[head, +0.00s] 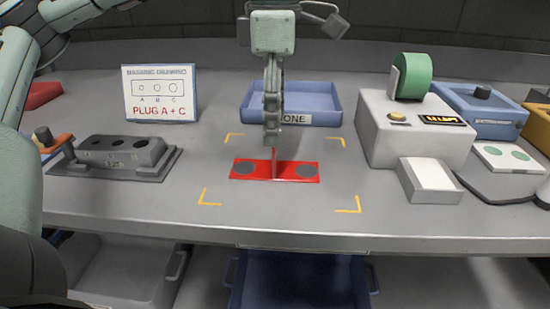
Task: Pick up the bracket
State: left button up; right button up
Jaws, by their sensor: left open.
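A red bracket (300,172) lies on the grey table inside yellow corner marks. The gripper is open. Whether the fin is between the fingers or they touch it cannot be told. My right gripper does not show.
A blue tray (322,98) stands behind the bracket. A grey block with holes (120,155) and a sign (160,93) are left. A tape machine (415,135) with a white ramp (430,180) is right. Bare table lies in front (280,222).

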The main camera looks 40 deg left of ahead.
pick_arm(q)
jog(key=shift+r, duration=0.1)
grip_shut()
dwell(0.3)
